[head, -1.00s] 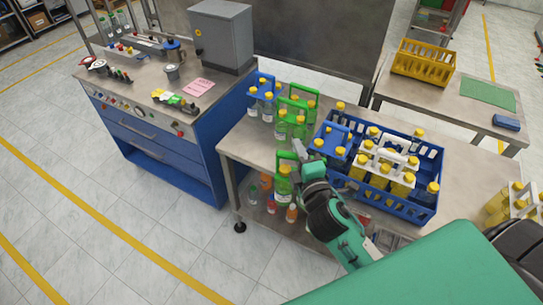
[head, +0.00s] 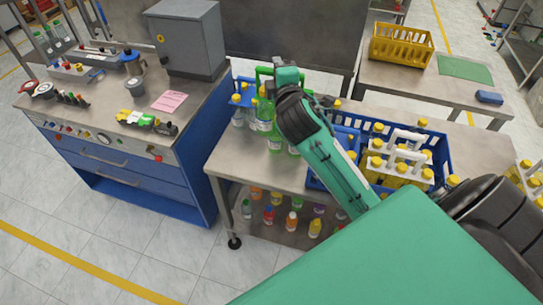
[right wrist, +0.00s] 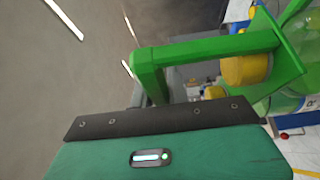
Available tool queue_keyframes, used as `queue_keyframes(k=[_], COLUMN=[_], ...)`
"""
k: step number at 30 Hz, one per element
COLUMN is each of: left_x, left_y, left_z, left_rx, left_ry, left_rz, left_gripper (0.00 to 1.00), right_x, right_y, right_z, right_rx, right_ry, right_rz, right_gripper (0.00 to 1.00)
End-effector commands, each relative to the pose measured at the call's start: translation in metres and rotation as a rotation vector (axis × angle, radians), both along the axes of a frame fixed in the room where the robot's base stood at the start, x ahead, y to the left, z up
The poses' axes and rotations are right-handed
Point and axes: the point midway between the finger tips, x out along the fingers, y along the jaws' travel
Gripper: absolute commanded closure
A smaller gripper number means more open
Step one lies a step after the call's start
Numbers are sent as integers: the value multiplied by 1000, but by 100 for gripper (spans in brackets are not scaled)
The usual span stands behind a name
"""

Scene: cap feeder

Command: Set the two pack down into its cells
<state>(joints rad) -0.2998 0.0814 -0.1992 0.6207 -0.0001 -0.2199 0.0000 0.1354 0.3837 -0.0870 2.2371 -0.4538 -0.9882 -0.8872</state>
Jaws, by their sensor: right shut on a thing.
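My right gripper (head: 284,76) reaches over the back of the near table and is shut on the green handle (right wrist: 205,50) of a two pack of green bottles with yellow caps. A green bottle (head: 264,112) shows beside the gripper in the head view. A yellow cap (right wrist: 246,69) and part of a green bottle show at the right of the right wrist view. My arm hides much of the green packs, so I cannot tell whether the held one touches anything. The blue crate (head: 443,150) stands right of my arm, with yellow-capped bottles and a white-handled pack (head: 408,137). My left gripper is out of view.
A blue-handled pack (head: 238,108) stands left of the green ones. Loose bottles stand on the lower shelf (head: 272,232). A workbench (head: 185,118) adjoins on the left. A yellow crate (head: 400,46) stands on the far table. The near table's front left corner is bare.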

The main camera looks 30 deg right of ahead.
Motion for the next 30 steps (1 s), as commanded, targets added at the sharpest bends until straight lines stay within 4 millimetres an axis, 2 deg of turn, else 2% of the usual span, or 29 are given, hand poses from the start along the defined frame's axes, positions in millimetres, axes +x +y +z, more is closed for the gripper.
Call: queue_keyframes(k=[15,19,25,30], left_x=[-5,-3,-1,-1], left_y=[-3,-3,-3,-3], left_z=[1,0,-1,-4], left_rx=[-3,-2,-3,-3], left_ry=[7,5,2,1], left_rz=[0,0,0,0], left_gripper=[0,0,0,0], right_x=[-1,-1,-1,-1], right_y=[0,0,0,0], right_z=[-122,-142,-157,-183], right_rx=[2,1,0,1], right_ry=[3,3,0,1], right_rz=[-1,0,-1,-1], right_gripper=[100,100,100,100])
